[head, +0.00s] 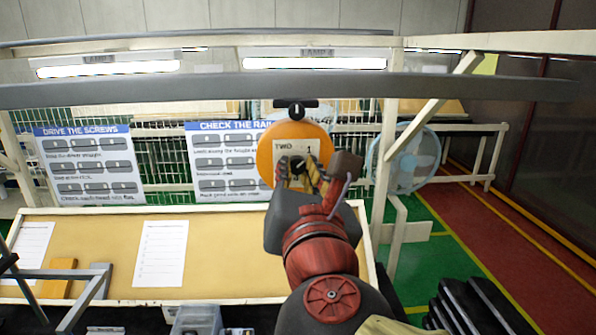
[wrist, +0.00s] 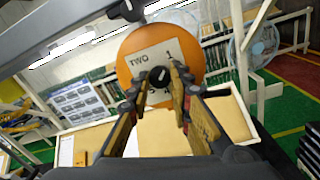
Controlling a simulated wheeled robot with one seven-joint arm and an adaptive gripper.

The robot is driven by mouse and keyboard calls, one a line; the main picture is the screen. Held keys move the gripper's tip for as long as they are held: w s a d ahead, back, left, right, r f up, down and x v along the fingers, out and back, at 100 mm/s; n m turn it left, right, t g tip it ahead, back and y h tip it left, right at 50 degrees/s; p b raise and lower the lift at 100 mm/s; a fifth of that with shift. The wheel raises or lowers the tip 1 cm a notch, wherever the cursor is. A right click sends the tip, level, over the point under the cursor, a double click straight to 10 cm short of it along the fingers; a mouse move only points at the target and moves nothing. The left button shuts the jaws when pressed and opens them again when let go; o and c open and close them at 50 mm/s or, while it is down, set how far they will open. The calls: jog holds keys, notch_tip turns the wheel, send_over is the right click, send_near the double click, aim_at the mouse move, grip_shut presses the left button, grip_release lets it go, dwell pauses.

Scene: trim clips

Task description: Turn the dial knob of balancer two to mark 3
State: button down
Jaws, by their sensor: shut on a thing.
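Balancer two is an orange disc (head: 265,152) hanging from the overhead rail by a dark mount. Its pale plate reads TWO, with a mark 1 at the upper right; the other marks are hidden. It also shows in the wrist view, as an orange disc (wrist: 193,50). The black dial knob (wrist: 159,77) sits in the middle of the plate. My gripper (wrist: 160,86) is shut on the knob, with one finger on each side of it. In the head view my gripper (head: 298,173) reaches up in front of the disc and partly hides the plate. The knob's pointer direction is not clear.
A grey overhead rail (head: 200,90) crosses above. A blue fan (head: 410,158) stands to the right behind a white post. Two instruction boards (head: 88,165) hang at the back left. A tan-topped table (head: 95,240) lies below. Green and red floor is open at right.

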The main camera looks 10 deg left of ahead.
jog(key=shift+m+b, duration=0.3)
jog(key=shift+b, duration=0.25)
jog(key=m+b, duration=0.1)
jog(key=b, duration=0.1)
jog(key=m+b, duration=0.1)
jog(key=b, duration=0.1)
jog(key=shift+f, duration=0.3)
jog(key=m+b, duration=0.6)
jog(key=b, duration=0.2)
jog(key=shift+b, duration=0.35)
jog(key=m+b, duration=0.5)
jog(key=b, duration=0.1)
jog(key=shift+a+b, duration=0.1)
jog(key=shift+b, duration=0.3)
jog(key=m+b, duration=0.3)
jog(key=m, duration=0.1)
jog(key=shift+r+b, duration=0.2)
jog(key=shift+b, duration=0.15)
jog(key=shift+m, duration=0.3)
jog(key=c, duration=1.6)
grip_release()
jog(key=shift+r, duration=0.15)
